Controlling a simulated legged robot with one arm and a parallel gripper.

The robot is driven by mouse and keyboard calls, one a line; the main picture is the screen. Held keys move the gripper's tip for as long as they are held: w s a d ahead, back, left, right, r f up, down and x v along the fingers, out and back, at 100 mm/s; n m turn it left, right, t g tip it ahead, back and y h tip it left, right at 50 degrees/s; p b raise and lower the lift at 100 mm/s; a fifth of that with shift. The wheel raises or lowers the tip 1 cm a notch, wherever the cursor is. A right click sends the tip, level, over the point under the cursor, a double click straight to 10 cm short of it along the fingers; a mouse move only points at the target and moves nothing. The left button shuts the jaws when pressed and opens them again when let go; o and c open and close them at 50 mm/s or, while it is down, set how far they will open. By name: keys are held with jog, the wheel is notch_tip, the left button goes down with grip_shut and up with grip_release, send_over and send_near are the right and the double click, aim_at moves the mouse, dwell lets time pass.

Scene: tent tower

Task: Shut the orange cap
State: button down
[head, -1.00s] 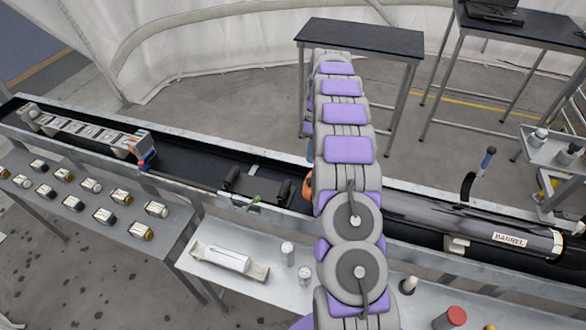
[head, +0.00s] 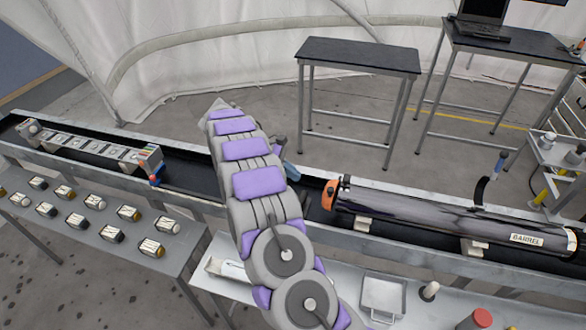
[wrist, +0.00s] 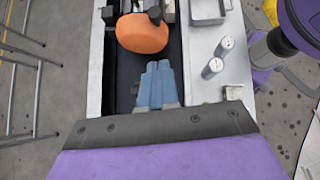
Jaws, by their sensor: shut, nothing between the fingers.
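The orange cap (head: 329,194) is at the left end of the long grey barrel (head: 430,214), which lies in the black trough. In the wrist view the orange cap (wrist: 142,33) shows as a rounded orange face at the top, with a dark knob beside its upper right edge. I cannot tell if it sits flush on the barrel. My gripper (wrist: 158,75) has its blue fingers together, empty, a short way from the cap with a gap between. In the head view my gripper (head: 291,171) is mostly hidden behind my arm, left of the cap.
The trough's metal rails (head: 200,205) run along both sides. A row of labelled modules (head: 95,148) lies in its left end. A metal tray (head: 382,297) and small bottles stand on the near bench. A dark lever with a blue handle (head: 500,163) stands behind the barrel.

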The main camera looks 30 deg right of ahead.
aim_at(329, 192)
jog(key=shift+n+t+h, duration=0.4)
jog(key=shift+n, duration=0.3)
jog(key=s+d+f, duration=0.1)
jog(key=s+d, duration=0.1)
jog(key=s+d+f, duration=0.1)
jog(key=s+d, duration=0.1)
jog(key=s, duration=0.1)
jog(key=s+d+f, duration=0.1)
jog(key=s+d, duration=0.1)
jog(key=s, duration=0.1)
jog(key=shift+d+f+p, duration=0.3)
jog(key=shift+f, duration=0.05)
